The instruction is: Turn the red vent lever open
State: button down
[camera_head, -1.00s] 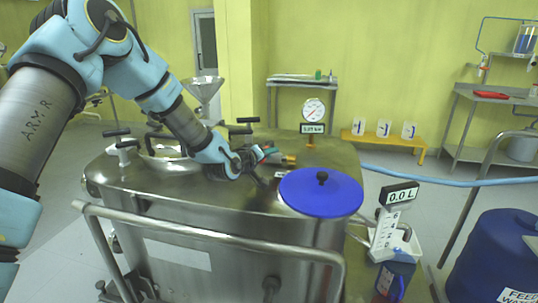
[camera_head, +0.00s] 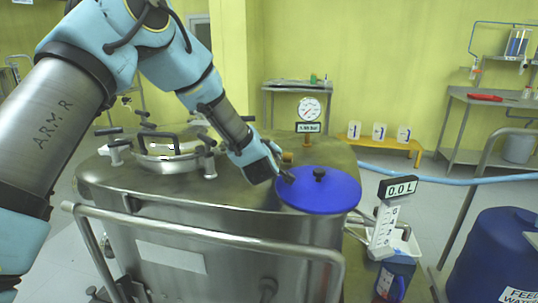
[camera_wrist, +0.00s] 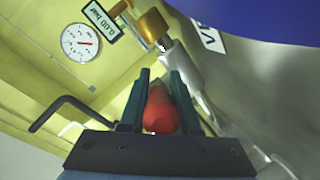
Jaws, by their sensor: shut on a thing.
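The red vent lever (camera_wrist: 160,112) shows in the wrist view between the two dark fingers of my gripper (camera_wrist: 160,80). The fingers are shut on it, one on each side. Beyond them is a metal valve body (camera_wrist: 182,68) with a brass part (camera_wrist: 152,27). In the head view my gripper (camera_head: 282,174) is over the reactor top, just left of the blue lid. The brass fitting (camera_head: 287,157) shows right behind it. The red lever is hidden there by my gripper.
The blue lid (camera_head: 325,192) with its black knob is close to my gripper. A round gauge (camera_head: 309,109) with a display stands behind. A clamped hatch (camera_head: 170,163) is on the left of the steel reactor top. A handrail (camera_head: 190,233) runs along the front.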

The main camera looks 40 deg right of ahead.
jog(key=c, duration=0.6)
grip_release()
jog(key=b+v, duration=0.2)
jog(key=v, duration=0.8)
jog(key=shift+s+a, duration=0.2)
jog(key=shift+a, duration=0.15)
